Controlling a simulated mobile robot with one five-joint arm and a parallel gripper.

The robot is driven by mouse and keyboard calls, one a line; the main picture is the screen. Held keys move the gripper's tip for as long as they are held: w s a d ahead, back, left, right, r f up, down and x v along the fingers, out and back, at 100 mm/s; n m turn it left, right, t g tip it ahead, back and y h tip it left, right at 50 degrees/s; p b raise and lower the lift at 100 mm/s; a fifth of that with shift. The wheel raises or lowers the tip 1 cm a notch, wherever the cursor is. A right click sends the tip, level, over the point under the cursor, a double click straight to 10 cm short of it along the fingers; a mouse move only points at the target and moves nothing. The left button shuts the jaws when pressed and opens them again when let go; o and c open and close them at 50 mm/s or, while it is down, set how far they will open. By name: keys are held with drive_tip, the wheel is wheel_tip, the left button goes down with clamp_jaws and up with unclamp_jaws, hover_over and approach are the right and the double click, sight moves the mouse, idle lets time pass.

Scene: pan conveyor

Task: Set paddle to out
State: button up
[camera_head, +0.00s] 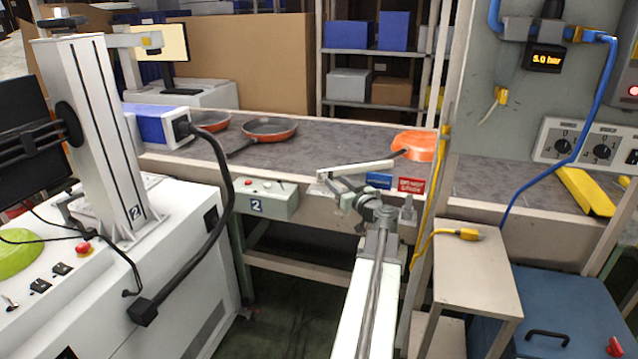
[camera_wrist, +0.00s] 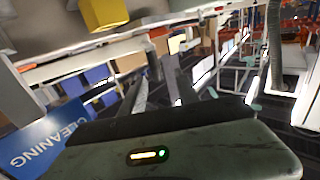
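A yellow angled bar (camera_head: 585,190), which looks like the paddle, lies over the conveyor (camera_head: 480,178) at the right. Whether it stands in or out is not clear. My gripper (camera_wrist: 158,82) shows in the wrist view with its two dark fingers apart and nothing between them. In the head view my arm reaches up to the conveyor's front edge, left of the yellow bar and well apart from it. The gripper itself is hard to make out there. A yellow block (camera_wrist: 105,12) shows at the top of the wrist view; I cannot tell whether it is the paddle.
An orange pan (camera_head: 415,144) and two darker pans, one here (camera_head: 268,130), sit on the conveyor. A grey panel with two rotary knobs (camera_head: 603,151) hangs at right. A beige stand (camera_head: 475,270) and a blue case (camera_head: 570,310) fill the lower right. A post (camera_head: 437,230) stands beside my arm.

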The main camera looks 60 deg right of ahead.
sight(326, 172)
drive_tip(key=shift+w+d+f+h, duration=0.15)
drive_tip(key=shift+d+h, duration=0.15)
drive_tip(key=shift+d, duration=0.1)
drive_tip(key=shift+r, duration=0.2)
drive_tip(key=x, duration=0.7)
drive_tip(key=shift+w+d+f, duration=0.1)
drive_tip(key=shift+w+d, duration=0.05)
drive_tip(key=shift+w, duration=0.25)
clamp_jaws()
idle(0.6)
